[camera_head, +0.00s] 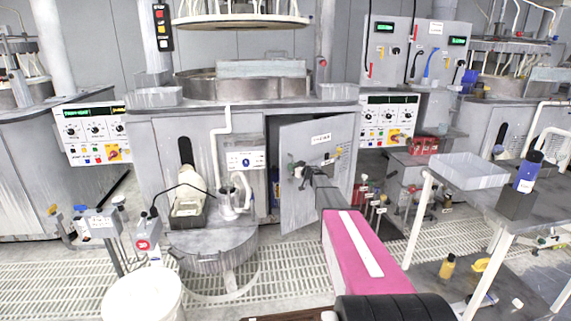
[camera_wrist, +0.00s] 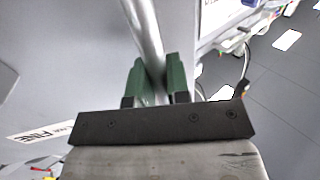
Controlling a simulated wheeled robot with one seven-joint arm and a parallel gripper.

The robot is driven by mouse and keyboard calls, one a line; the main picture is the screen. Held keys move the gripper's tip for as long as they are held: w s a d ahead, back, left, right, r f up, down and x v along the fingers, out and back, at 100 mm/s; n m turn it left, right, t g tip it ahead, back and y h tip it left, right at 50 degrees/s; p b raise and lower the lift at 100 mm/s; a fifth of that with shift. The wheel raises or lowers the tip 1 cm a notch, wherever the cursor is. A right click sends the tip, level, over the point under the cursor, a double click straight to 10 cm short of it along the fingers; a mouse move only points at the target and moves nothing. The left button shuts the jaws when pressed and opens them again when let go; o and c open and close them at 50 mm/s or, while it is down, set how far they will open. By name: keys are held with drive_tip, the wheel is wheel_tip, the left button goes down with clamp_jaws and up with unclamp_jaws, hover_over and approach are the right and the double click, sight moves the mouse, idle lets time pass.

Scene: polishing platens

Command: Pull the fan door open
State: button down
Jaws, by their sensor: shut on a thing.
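The fan door (camera_head: 299,208) is a light grey panel with a small label near its top, in the middle of the head view. It stands ajar, angled out from the cabinet, with a dark gap along its left edge. My gripper (camera_head: 303,172) is at the door's front, at handle height. In the wrist view, the green fingers of my gripper (camera_wrist: 157,78) are shut on a round metal bar, the door handle (camera_wrist: 142,28). My arm covers the door's lower right part.
A white bucket (camera_head: 143,295) is at the front left. A grey table (camera_head: 470,205) with a tray and bottle is at the right. Grated floor (camera_head: 290,262) in front of the door is clear.

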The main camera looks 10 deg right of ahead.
drive_tip(key=s+d+n+g+y, duration=0.2)
drive_tip(key=s+d, duration=1)
drive_tip(key=d, duration=0.2)
drive_tip(key=s+d+n+g+y, duration=0.2)
drive_tip(key=s+d, duration=1)
drive_tip(key=d, duration=0.3)
drive_tip(key=shift+d+g, duration=0.25)
drive_tip(key=shift+g, duration=0.15)
drive_tip(key=c, duration=1.1)
unclamp_jaws()
